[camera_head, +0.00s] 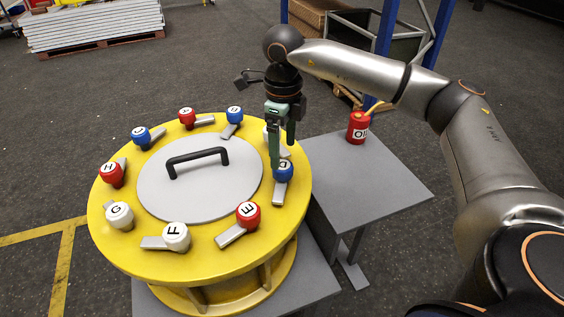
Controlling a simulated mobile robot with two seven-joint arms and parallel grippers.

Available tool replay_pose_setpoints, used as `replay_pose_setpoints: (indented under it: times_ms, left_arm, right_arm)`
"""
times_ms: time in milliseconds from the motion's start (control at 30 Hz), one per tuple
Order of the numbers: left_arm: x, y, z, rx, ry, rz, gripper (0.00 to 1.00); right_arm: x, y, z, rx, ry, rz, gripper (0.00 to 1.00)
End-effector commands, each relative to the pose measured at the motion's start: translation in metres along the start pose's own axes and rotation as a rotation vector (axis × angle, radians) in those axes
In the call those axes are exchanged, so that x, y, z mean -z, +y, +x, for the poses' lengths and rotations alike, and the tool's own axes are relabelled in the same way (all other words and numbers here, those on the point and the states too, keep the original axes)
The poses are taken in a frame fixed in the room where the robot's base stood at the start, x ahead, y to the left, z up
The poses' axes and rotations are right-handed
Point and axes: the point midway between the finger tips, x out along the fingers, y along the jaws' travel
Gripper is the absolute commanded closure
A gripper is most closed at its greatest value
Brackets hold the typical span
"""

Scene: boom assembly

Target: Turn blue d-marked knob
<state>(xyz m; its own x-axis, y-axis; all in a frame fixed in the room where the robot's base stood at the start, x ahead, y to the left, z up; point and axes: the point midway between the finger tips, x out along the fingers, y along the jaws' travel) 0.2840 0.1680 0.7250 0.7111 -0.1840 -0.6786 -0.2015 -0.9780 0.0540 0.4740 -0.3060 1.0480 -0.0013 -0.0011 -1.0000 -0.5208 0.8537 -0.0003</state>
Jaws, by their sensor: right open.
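The blue knob (284,173) that sits just before the red E knob (248,215) is on the right side of the round yellow drum top (150,255). Its letter is partly hidden by a finger and hard to read. My left gripper is not in view.
A whitish knob (268,135) behind my gripper is partly hidden. Other red, white and blue knobs ring the drum's grey lid (215,190) with its black handle (197,158). A red can (357,128) stands on a grey side table (375,180) at right.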

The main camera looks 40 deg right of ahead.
Motion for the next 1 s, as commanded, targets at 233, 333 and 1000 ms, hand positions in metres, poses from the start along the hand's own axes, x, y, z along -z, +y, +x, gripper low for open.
replay_pose_setpoints:
  times_ms: [233, 333, 1000]
  left_arm:
    - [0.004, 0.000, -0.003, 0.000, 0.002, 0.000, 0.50]
    - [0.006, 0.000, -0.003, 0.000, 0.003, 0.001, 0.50]
    - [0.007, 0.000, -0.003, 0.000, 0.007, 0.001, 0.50]
  right_arm:
    - [0.000, 0.001, 0.042, -0.001, 0.002, -0.001, 0.11]
    - [0.000, 0.001, 0.051, -0.001, 0.001, -0.001, 0.11]
    - [0.000, 0.001, 0.057, -0.001, -0.001, -0.001, 0.44]
